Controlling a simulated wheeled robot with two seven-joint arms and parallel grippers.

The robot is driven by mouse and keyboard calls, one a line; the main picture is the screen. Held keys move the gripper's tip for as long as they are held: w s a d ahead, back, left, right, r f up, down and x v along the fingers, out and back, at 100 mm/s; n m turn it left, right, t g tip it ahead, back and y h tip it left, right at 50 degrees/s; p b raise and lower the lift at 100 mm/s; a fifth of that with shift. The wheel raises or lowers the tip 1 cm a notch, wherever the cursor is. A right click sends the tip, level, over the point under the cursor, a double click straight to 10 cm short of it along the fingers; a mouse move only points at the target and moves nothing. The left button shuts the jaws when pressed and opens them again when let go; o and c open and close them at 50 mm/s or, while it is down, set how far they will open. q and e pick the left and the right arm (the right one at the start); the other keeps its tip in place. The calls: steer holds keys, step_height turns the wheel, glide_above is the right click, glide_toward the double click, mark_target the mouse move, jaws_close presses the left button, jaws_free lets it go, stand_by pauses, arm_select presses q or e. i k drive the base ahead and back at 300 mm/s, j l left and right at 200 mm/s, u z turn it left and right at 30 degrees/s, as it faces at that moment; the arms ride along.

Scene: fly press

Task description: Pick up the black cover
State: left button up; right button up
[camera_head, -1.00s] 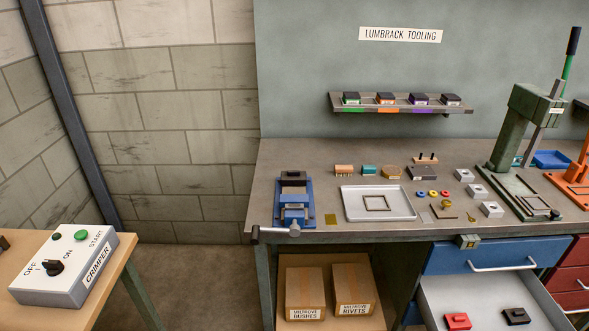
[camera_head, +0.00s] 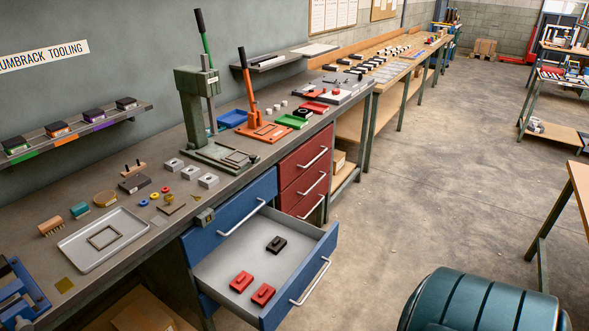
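A black cover (camera_head: 276,244) lies in the open blue drawer (camera_head: 228,279), toward its back right part. It is a small dark block with a raised top. Two similar red covers lie in the same drawer, one red cover (camera_head: 241,282) at the left and another red cover (camera_head: 263,294) nearer the drawer front. The black cover is apart from both and nothing covers it. Neither of my grippers shows in the view.
The drawer juts out below the bench, with a handle (camera_head: 310,282) on its front. A green press (camera_head: 203,115) and an orange press (camera_head: 254,100) stand on the bench above. A metal tray (camera_head: 80,255) lies at left. A teal rounded object (camera_head: 480,300) occupies the lower right. Open floor lies right of the drawer.

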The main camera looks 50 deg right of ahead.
mark_target(277, 244)
steer(key=z, duration=1.4)
steer(key=u, duration=1.65)
steer(key=k+l, duration=0.1)
steer(key=l, duration=0.5)
steer(key=k+l+z, duration=0.1)
steer(key=l, duration=0.5)
steer(key=k+l, duration=0.15)
steer(key=l, duration=0.45)
